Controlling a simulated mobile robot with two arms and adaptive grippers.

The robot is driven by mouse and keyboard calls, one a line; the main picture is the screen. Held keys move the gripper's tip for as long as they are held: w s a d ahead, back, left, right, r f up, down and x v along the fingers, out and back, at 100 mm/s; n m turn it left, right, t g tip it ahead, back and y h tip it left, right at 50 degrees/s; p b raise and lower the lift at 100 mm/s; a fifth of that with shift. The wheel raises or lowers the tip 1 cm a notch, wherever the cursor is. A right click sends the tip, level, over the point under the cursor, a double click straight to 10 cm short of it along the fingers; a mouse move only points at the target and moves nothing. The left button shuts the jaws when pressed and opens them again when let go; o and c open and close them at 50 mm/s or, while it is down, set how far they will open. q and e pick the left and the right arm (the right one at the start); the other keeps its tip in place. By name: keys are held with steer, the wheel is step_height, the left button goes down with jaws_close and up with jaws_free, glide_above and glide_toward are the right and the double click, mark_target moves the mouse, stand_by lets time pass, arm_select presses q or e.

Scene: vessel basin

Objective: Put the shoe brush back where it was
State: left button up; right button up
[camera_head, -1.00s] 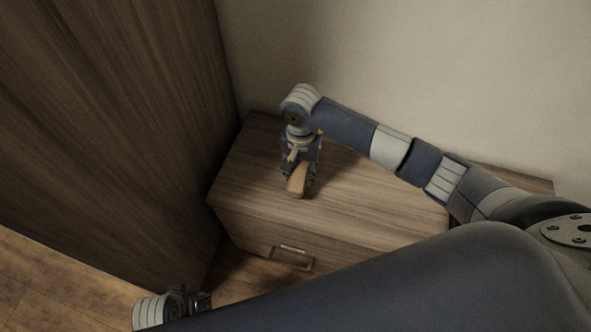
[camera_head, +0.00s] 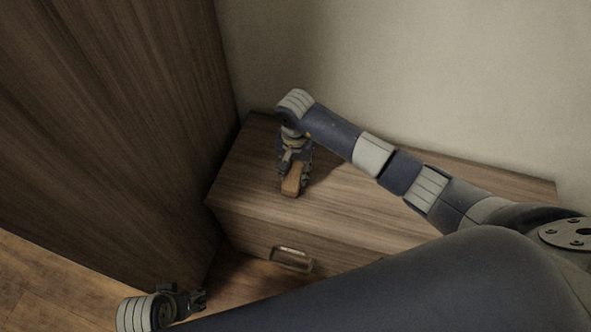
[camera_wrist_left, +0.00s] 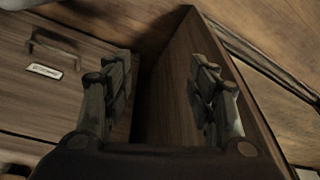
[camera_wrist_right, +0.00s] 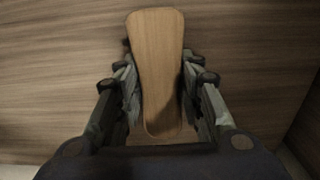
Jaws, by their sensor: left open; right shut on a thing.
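The shoe brush (camera_head: 292,179) has a light wooden back and shows in the head view at the left part of the cabinet top. My right gripper (camera_head: 294,172) is above the cabinet top, pointing down and shut on the brush. In the right wrist view the brush (camera_wrist_right: 157,70) lies lengthwise between the two fingers (camera_wrist_right: 160,95). Its underside is hidden, so I cannot tell whether it touches the top. My left gripper (camera_head: 203,300) is open and empty, low in front of the cabinet; its spread fingers show in the left wrist view (camera_wrist_left: 160,90).
The wooden cabinet (camera_head: 370,205) has a drawer front with a handle (camera_head: 291,259); its top is clear right of the brush. A tall wooden panel (camera_head: 110,130) stands close on the left. A pale wall (camera_head: 430,80) is behind. Wooden floor (camera_head: 50,270) lies at lower left.

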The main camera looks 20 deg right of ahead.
mark_target(296, 171)
steer(key=o, duration=1)
arm_select(q)
steer(key=shift+r, duration=0.3)
step_height(296, 171, down, 7)
steer(key=p, duration=0.2)
steer(key=shift+s, duration=0.4)
arm_select(e)
step_height(296, 171, up, 12)
steer(key=shift+r, duration=0.1)
